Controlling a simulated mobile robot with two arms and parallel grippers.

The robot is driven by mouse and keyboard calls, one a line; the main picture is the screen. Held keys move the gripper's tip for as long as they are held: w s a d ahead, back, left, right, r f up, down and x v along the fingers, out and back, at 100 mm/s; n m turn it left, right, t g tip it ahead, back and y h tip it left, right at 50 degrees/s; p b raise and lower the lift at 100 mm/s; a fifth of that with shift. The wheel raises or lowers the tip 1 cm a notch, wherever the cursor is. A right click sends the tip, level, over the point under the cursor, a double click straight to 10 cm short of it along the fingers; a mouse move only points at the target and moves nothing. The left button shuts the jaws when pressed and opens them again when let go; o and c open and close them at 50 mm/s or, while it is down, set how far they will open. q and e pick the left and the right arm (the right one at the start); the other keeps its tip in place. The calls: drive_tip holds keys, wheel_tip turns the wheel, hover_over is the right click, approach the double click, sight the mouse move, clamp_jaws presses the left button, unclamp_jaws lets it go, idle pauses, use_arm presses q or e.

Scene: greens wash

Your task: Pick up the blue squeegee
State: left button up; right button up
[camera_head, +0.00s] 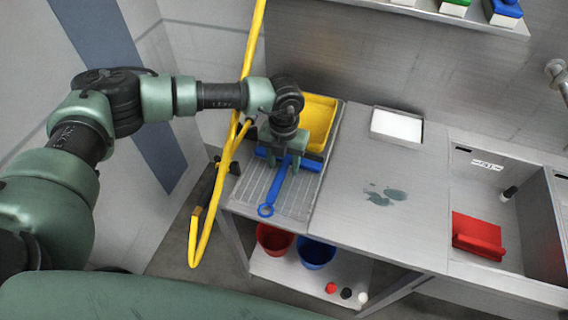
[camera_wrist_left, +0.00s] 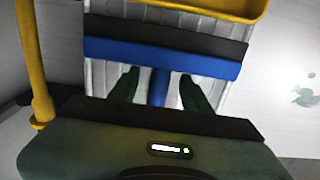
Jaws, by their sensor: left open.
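The blue squeegee (camera_head: 278,185) lies on the ribbed drainboard (camera_head: 250,190), its looped handle end towards the front and its wide head at the back. In the left wrist view the squeegee's head (camera_wrist_left: 165,58) is a blue bar with a dark strip. My left gripper (camera_head: 285,165) points down over the squeegee near where the handle joins the head. In the left wrist view its two fingers (camera_wrist_left: 158,88) are apart, one on each side of the blue handle. Whether the fingertips touch the handle cannot be told. My right gripper is not seen.
A yellow bin (camera_head: 319,120) stands just behind the squeegee. A yellow pole (camera_head: 205,230) rises beside the drainboard's left edge. A white block in a tray (camera_head: 397,125), a puddle (camera_head: 385,194) and a red item (camera_head: 478,235) in the sink lie to the right. Red and blue buckets (camera_head: 317,252) stand below.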

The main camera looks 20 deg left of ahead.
use_arm(q)
drive_tip(key=c, duration=0.8)
clamp_jaws()
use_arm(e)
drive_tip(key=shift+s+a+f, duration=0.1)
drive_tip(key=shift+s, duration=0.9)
use_arm(q)
drive_tip(key=shift+r, duration=0.15)
